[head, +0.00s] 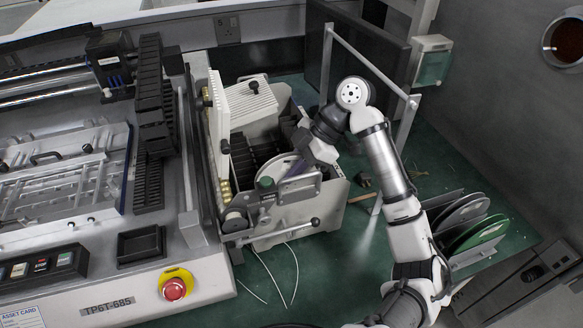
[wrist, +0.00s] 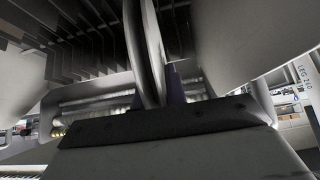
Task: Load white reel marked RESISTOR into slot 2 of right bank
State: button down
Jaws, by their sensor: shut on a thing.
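A white reel (head: 274,166) stands on edge inside the feeder bank (head: 336,190) right of the machine. My gripper (head: 296,172) is shut on the reel's near right side, low within the bank. In the wrist view the reel (wrist: 146,50) shows edge-on, upright between dark fingers (wrist: 155,92). The bank's dark slot dividers (wrist: 75,40) lie behind it at the upper left. No RESISTOR marking is legible. The reel's lower part is hidden by the front plate, so I cannot tell which slot it is in or whether it is seated.
A metal front plate with a lever (head: 285,193) is close to my gripper. A tilted white ribbed panel (head: 250,101) stands behind. A metal frame (head: 372,65) rises beside my arm. A rack of reels, one green (head: 478,237), stands at the right. Thin white strips lie on the green floor.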

aim_at(287, 163)
jog(key=shift+f+b, duration=0.85)
jog(key=shift+f, duration=0.5)
jog(key=shift+f, duration=0.2)
jog(key=shift+f+b, duration=0.6)
jog(key=shift+f, duration=0.1)
jog(key=c, duration=1)
grip_release()
jog(key=shift+c, duration=0.2)
jog(key=shift+r, duration=0.1)
notch_tip(287, 163, up, 8)
jog(key=p, duration=0.7)
